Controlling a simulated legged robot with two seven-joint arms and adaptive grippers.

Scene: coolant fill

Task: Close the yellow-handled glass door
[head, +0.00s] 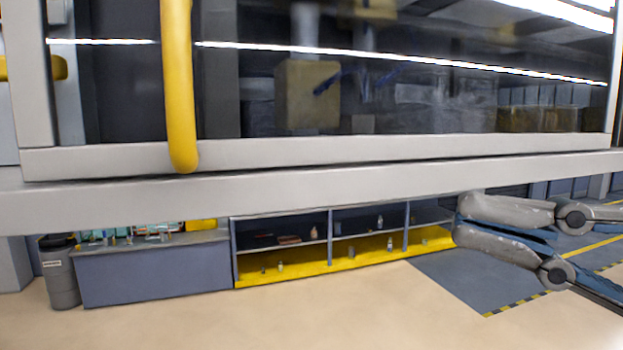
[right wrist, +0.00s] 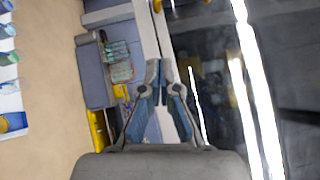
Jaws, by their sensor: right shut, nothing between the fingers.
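The glass door (head: 400,90) fills the top of the head view, with a pale grey frame and dark, reflective glass. Its vertical yellow handle (head: 178,90) is left of centre. The bottom rail lies just above a long grey beam (head: 300,195); I cannot tell whether the door is fully closed. My right gripper (head: 460,221) is at the lower right, below the beam and well to the right of the handle. It is shut and empty. In the right wrist view its fingertips (right wrist: 161,68) are together, beside the door frame in the picture. My left gripper is not in view.
Another yellow handle (head: 60,67) shows at the left edge. Below the beam are a low shelf unit (head: 330,258) with small bottles, a grey-blue counter (head: 155,272) and a grey bin (head: 60,275). The beige floor in front is clear.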

